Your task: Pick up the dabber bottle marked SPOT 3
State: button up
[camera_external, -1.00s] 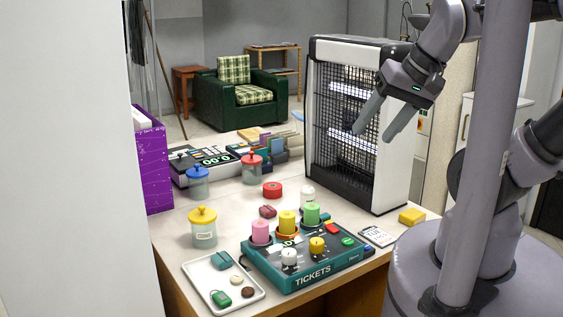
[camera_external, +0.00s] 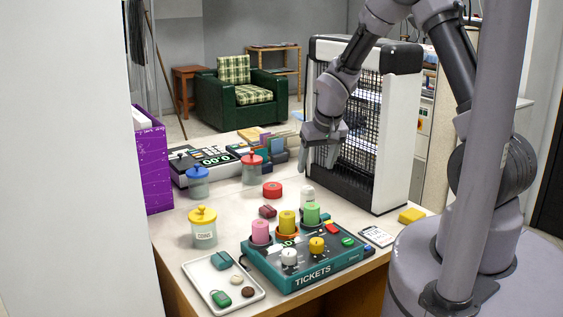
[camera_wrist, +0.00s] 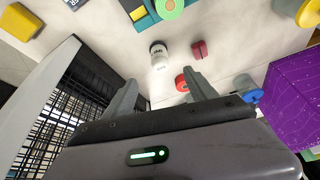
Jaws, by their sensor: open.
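A small white bottle (camera_external: 307,194) stands upright on the counter behind the teal ticket machine. My gripper (camera_external: 319,165) is open and empty, fingers pointing down, above the bottle and near the heater's left front. In the wrist view the bottle lies ahead of the gap between my two fingertips (camera_wrist: 163,85), not between them.
The ticket machine (camera_external: 310,276) carries pink, yellow and green rolls close in front. The tall grilled heater (camera_external: 391,150) stands close on the right. A yellow block (camera_external: 411,215) lies near the right edge.

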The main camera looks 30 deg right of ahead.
aim_at(310, 190)
jog(key=b+x, duration=0.3)
jog(key=x, duration=0.8)
jog(key=shift+s+f+b, duration=0.1)
jog(key=shift+f+b, duration=0.1)
jog(key=shift+b, duration=0.2)
jog(key=x, duration=0.2)
jog(key=b+x, duration=0.1)
jog(key=x, duration=0.2)
jog(key=shift+w+d+f+b, duration=0.1)
jog(key=shift+w+f+b, duration=0.2)
jog(key=shift+w+b, duration=0.1)
jog(key=shift+r, duration=0.1)
grip_shut()
jog(key=shift+r, duration=0.1)
